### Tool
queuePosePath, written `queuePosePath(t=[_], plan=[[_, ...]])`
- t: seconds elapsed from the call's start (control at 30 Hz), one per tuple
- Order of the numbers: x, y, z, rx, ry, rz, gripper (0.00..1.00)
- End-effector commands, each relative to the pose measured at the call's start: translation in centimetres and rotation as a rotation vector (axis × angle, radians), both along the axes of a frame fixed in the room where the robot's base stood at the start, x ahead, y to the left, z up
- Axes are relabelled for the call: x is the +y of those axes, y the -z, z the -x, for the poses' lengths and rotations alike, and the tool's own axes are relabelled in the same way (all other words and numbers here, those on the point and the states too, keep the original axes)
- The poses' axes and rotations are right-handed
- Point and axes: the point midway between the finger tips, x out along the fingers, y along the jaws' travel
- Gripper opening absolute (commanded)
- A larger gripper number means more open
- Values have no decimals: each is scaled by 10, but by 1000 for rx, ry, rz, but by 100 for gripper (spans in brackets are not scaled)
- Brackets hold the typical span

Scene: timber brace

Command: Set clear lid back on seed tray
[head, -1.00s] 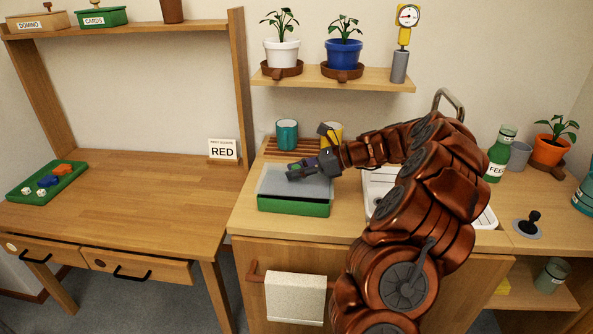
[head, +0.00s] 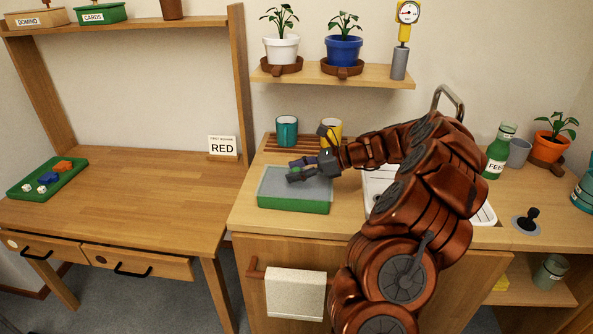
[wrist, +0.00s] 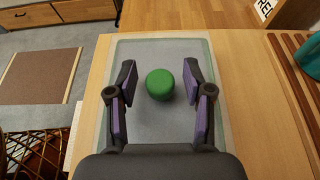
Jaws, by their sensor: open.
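The clear lid (wrist: 215,110) is a pale see-through rectangle with a round green knob (wrist: 160,85) in its middle. In the head view the lid (head: 272,187) lies over the green seed tray (head: 293,206) on the wooden counter and looks level. It covers the tray's grey top, and its edges look lined up with the tray's. My gripper (wrist: 159,70) is open, with one finger on each side of the knob and a gap on both sides.
A slatted wooden rack (head: 275,144) with a teal cup (head: 287,131) and a yellow cup (head: 331,128) stands behind the tray. The white sink (head: 375,185) is to the right. A towel (head: 295,293) hangs in front. The desk (head: 130,190) on the left has free room.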

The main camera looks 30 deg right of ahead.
Motion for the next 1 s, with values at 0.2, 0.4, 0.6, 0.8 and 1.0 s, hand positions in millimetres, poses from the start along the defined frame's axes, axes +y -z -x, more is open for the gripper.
queuePosePath(t=[0.2,0.4,0.6,0.8,1.0], plan=[[0,-1,0,-1,1,1,51],[-8,-17,6,-3,2,0,51],[-35,-31,29,-2,3,2,51],[-62,-46,52,-2,3,2,51],[-78,-54,67,-1,1,-1,51]])
